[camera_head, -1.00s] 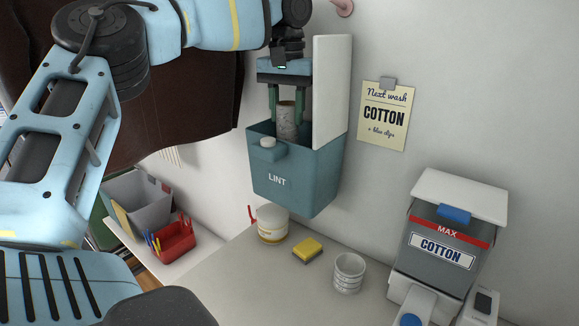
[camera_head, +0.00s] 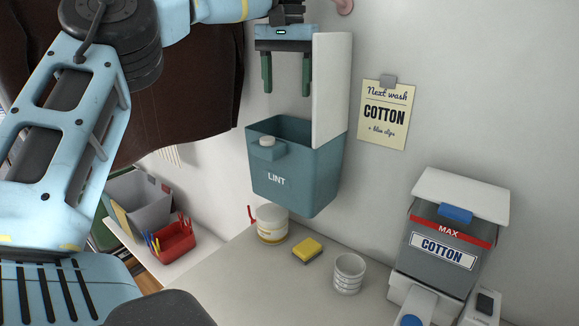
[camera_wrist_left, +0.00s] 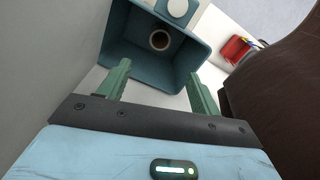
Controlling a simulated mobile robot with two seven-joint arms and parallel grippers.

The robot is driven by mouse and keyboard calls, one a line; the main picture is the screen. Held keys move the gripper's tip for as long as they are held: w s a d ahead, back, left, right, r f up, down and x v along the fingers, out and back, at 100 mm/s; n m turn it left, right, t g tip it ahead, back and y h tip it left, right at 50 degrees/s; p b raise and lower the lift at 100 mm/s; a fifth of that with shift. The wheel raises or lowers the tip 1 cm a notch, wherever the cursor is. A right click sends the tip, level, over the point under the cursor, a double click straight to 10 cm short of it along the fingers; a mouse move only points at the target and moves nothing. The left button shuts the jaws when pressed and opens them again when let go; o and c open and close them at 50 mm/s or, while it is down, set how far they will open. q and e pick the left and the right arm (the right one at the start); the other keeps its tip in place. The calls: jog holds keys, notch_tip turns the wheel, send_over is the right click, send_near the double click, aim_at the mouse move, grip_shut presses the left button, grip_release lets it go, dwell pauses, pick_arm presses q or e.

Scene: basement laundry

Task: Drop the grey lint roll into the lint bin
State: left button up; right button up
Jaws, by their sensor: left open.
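The teal lint bin (camera_head: 290,178), labelled LINT, is fixed on the wall with its white lid (camera_head: 331,90) standing open. My left gripper (camera_head: 286,88) is above the bin, open and empty, with its green fingers spread apart. In the left wrist view my left gripper (camera_wrist_left: 160,92) points toward the open bin (camera_wrist_left: 128,58). The grey lint roll (camera_wrist_left: 160,40) shows inside the bin as a round end with a dark centre. In the head view the bin's walls hide the roll. My right gripper is in neither view.
Below the bin, a counter holds a white tub (camera_head: 271,224), a yellow sponge (camera_head: 307,250) and a ribbed cup (camera_head: 348,274). A COTTON dispenser (camera_head: 440,245) stands at the right. A red caddy (camera_head: 173,242) and grey box (camera_head: 140,205) are at the left. A dark cloth (camera_head: 160,95) hangs behind my arm.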

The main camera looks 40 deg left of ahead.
pick_arm(q)
jog(key=shift+r, duration=1.1)
jog(key=shift+f, duration=0.1)
